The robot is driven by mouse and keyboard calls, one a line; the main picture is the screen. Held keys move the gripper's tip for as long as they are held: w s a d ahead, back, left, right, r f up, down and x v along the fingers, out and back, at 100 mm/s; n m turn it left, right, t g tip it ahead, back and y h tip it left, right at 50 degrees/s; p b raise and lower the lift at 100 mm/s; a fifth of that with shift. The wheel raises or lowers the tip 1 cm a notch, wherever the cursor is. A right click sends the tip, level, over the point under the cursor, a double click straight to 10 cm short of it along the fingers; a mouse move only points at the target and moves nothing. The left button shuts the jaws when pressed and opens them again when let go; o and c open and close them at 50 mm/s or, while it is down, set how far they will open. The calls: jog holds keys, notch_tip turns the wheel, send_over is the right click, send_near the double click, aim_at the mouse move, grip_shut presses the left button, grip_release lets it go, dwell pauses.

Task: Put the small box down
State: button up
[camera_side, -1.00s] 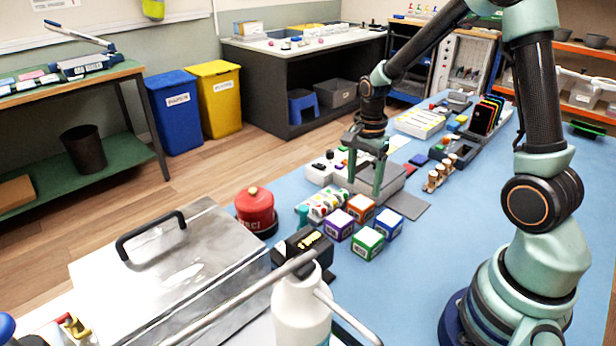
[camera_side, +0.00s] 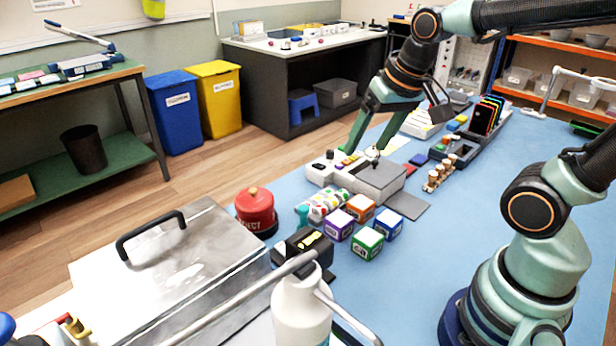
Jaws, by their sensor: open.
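My gripper (camera_side: 362,152) is open, its fingers pointing down and tilted at the back of the white and grey station (camera_side: 377,178). No box shows between the fingers. Small items lie around the fingertips, too small to make out. I cannot tell which one is the small box of the task.
A red round pot (camera_side: 256,208), a metal case (camera_side: 170,265) with a black handle and a white bottle (camera_side: 300,310) stand in front. Small jars (camera_side: 436,178) and a black rack (camera_side: 487,115) stand behind right. The blue mat (camera_side: 450,230) is clear at right.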

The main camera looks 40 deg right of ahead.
jog(key=s+a+n, duration=0.1)
jog(key=n, duration=0.1)
jog(key=s+a+r+n+t, duration=0.1)
jog(key=n, duration=0.1)
jog(key=shift+s+r, duration=0.1)
